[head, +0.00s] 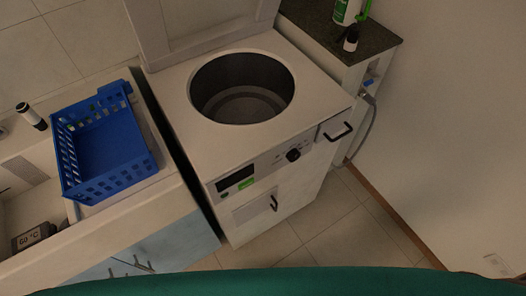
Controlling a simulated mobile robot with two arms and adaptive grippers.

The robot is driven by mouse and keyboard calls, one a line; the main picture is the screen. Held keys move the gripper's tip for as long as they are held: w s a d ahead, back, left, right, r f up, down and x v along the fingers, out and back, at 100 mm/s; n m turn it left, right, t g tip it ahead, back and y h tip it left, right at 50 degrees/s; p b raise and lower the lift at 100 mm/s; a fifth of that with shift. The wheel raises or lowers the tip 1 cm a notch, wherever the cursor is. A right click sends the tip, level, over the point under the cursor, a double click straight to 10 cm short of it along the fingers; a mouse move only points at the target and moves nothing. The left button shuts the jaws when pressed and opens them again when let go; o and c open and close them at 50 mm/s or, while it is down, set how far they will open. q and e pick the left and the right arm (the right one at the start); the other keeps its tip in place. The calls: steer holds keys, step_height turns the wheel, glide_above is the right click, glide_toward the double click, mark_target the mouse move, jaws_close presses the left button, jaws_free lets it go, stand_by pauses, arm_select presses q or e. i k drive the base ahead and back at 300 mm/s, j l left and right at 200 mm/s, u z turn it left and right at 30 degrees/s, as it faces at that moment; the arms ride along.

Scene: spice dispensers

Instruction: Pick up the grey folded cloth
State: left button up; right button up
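I do not see a grey folded cloth in the head view. A top-loading washing machine (310,103) stands in the middle with its lid up and its round drum opening (243,88) uncovered. The drum looks dark and grey inside, and I cannot make out a cloth in it. A blue plastic basket (108,150) sits on the surface at the left, and its visible floor looks bare. Neither of my grippers is in view.
A dark bottle with a white cap (31,116) and a display box reading 60 °C (33,237) are at the left. A dark countertop (374,40) at the upper right holds a green-and-white bottle (346,11) and a small dark bottle (351,40). Tiled floor (345,235) lies clear in front.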

mark_target(45, 230)
steer(key=u, duration=2.2)
